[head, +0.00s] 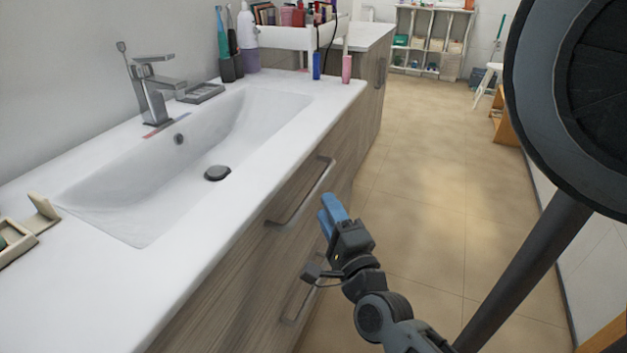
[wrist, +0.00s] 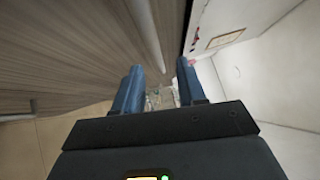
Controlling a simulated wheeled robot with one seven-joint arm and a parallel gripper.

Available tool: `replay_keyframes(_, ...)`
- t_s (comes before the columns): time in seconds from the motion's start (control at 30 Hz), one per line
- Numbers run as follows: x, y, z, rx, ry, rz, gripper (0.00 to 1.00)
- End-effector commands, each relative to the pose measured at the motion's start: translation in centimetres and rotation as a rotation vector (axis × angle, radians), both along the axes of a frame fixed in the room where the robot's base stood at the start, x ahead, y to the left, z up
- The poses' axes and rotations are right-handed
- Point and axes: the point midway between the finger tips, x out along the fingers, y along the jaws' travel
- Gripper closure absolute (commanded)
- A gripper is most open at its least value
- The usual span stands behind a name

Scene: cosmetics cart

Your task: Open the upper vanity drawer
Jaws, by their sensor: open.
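The upper vanity drawer (head: 262,252) has a wood-grain front and looks shut, flush under the white countertop. Its grey bar handle (head: 318,186) runs along the upper part of the front. My gripper (head: 332,208), with blue fingers, is just right of the handle's middle in the head view, apart from it or barely clear; the exact gap is hard to judge. In the wrist view my open gripper (wrist: 160,82) has nothing clamped. A pale bar (wrist: 148,32), which looks like a handle, passes between the fingers' directions there, against the wood front (wrist: 60,45).
A lower handle (head: 296,300) sits below, partly behind my wrist. The white sink (head: 150,180) and a faucet (head: 150,90) are on the countertop. Bottles (head: 316,66) stand at its far end. The tiled floor (head: 430,220) to the right is clear.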

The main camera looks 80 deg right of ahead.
Motion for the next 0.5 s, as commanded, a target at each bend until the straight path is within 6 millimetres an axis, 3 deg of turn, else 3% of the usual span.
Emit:
replay_keyframes(0.17, 0.9, 0.2, -0.4, 0.030, -0.037, -0.007, 0.60)
replay_keyframes(0.5, 3.3, -3.8, 0.3, 0.026, -0.036, -0.006, 0.60)
